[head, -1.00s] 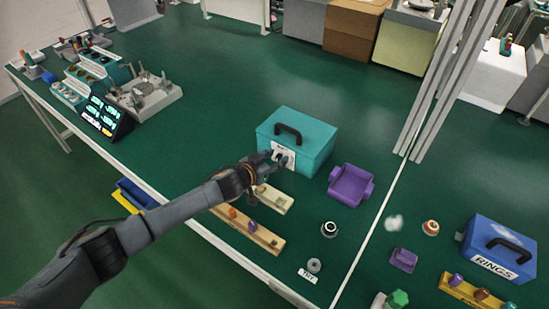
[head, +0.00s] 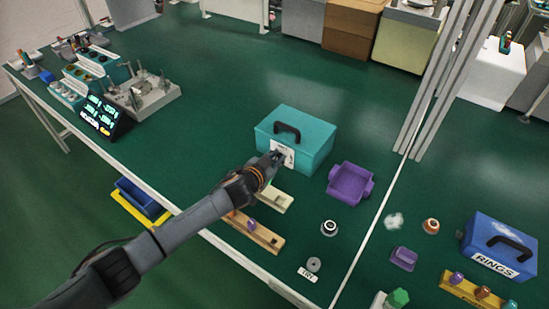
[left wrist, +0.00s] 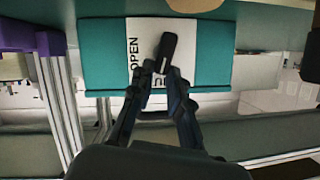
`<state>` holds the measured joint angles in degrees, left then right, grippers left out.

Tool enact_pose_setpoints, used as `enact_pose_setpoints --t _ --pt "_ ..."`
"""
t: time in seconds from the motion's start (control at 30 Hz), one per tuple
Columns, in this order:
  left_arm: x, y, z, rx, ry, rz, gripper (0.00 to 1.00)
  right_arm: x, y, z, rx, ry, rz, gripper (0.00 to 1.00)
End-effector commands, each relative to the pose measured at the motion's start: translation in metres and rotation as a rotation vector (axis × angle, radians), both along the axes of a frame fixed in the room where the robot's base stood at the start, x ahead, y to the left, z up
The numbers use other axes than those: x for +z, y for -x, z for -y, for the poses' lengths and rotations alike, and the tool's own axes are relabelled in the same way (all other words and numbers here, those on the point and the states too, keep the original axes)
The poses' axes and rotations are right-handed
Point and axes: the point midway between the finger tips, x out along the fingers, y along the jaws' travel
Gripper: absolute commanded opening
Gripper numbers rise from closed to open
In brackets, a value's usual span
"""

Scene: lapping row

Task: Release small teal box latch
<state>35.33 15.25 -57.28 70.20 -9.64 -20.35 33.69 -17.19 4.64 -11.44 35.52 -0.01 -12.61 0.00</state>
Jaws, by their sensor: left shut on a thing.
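The small teal box (head: 309,139) stands on the green table with its lid down and a black handle on top. Its front carries a white label (head: 289,160) reading OPEN in the left wrist view. My left gripper (head: 278,158) is at that front face, its fingertips covering most of the latch in the head view. In the left wrist view the box (left wrist: 215,55) shows close up, and the black latch lever (left wrist: 167,48) is slightly tilted. My left fingertips (left wrist: 161,80) are closed together on the lever's end. My right gripper is not in view.
A purple tray (head: 350,184) stands just right of the box. Wooden strips (head: 257,232) with small parts lie in front, near my left arm. A blue RINGS box (head: 498,247) is at the right. A metal post (head: 440,85) rises behind.

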Motion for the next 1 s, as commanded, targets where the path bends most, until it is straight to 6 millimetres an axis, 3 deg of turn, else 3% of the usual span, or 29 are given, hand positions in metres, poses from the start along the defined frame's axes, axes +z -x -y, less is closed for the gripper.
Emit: enact_pose_setpoints --t 0.5,1.0 --pt "-0.005 0.005 0.008 -0.001 -0.246 0.166 0.00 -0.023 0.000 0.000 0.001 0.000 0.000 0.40" --pt "-0.004 0.005 0.008 -0.001 -0.279 0.188 0.00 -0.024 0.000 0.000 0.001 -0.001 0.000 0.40"
